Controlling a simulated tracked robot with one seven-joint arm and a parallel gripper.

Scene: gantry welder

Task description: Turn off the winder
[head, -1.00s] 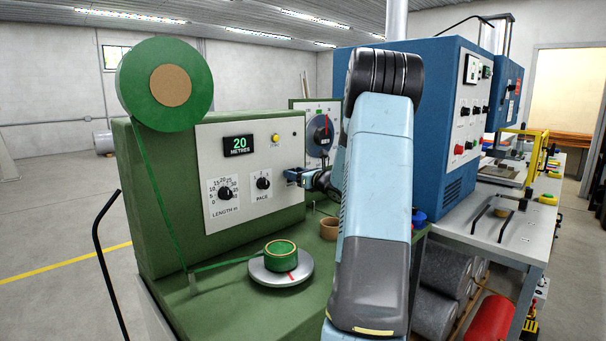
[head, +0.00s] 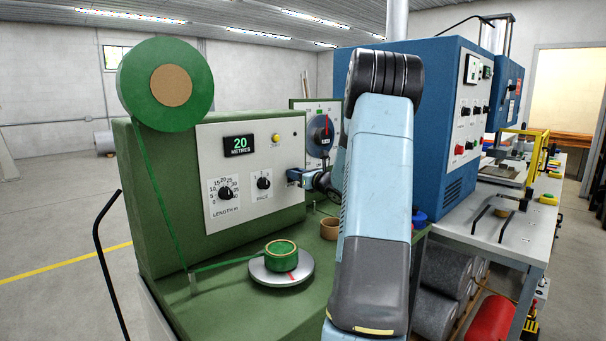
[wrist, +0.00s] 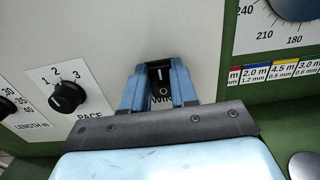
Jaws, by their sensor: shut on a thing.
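The green winder (head: 160,185) has a light grey front panel with a lit "20 METRES" display (head: 239,145). My gripper (head: 293,176) is at the right part of this panel, below a yellow button. In the wrist view my gripper (wrist: 158,70) has its two blue fingers on either side of a small black rocker switch (wrist: 160,80) and is shut on it. An "O" mark shows at the switch's lower end and a line mark at its upper end. The label below the switch is mostly hidden by the gripper.
The LENGTH knob (head: 225,193) and PACE knob (head: 264,183) are left of my gripper. A green roll (head: 282,255) sits on a turntable below, with a brown ring (head: 329,229) nearby. A blue machine (head: 440,120) stands to the right, behind my arm.

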